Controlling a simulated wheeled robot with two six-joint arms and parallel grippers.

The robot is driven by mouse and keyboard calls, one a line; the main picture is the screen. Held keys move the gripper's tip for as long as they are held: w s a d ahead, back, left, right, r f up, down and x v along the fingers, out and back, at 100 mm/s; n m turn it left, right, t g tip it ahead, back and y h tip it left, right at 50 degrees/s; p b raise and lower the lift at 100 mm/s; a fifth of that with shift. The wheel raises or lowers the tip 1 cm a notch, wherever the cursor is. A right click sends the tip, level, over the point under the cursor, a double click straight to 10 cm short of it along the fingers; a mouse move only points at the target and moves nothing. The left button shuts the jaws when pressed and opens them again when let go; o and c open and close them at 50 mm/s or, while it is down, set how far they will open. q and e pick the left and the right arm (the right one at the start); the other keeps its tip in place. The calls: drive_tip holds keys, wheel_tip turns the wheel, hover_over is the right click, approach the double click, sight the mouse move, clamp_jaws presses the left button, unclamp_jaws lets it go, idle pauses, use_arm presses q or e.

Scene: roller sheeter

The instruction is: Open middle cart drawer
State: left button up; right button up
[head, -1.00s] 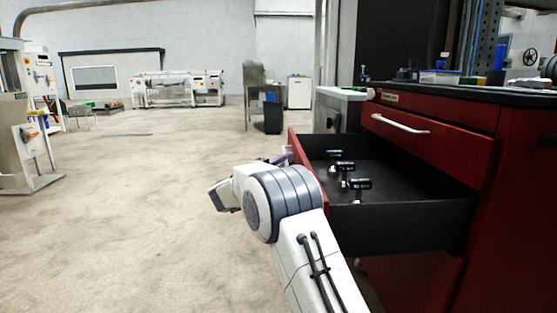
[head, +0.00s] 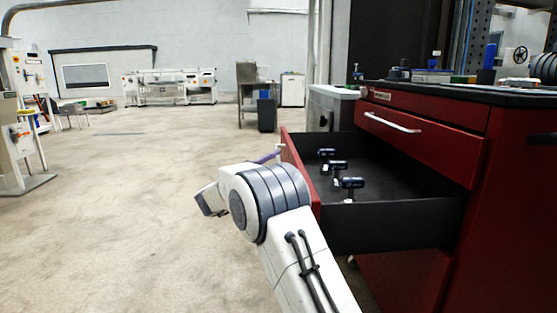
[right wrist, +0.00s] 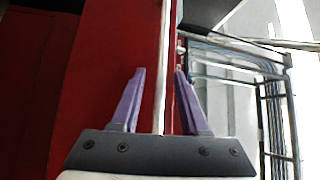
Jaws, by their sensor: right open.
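The red cart's middle drawer (head: 390,228) stands pulled out, its black interior showing. Its red front also fills much of the right wrist view (right wrist: 105,60). My right gripper (head: 270,156) is at the outer side of the drawer front, mostly hidden behind my own arm in the head view. In the right wrist view my right gripper (right wrist: 158,72) is open, with purple fingers apart on both sides of the pale drawer handle (right wrist: 161,105). I cannot tell whether either finger touches it. My left gripper is not in view.
Several dark-headed tools (head: 352,184) lie in the drawer. The closed top drawer (head: 430,137) has a pale handle. Items stand on the black cart top. A red panel (head: 405,280) is below the open drawer. Open floor (head: 110,220) lies to the left.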

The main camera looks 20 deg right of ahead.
drive_tip(key=p+v, duration=0.2)
drive_tip(key=v, duration=0.6)
drive_tip(key=shift+a+p, duration=0.3)
drive_tip(key=shift+p, duration=0.05)
drive_tip(key=shift+s, duration=0.15)
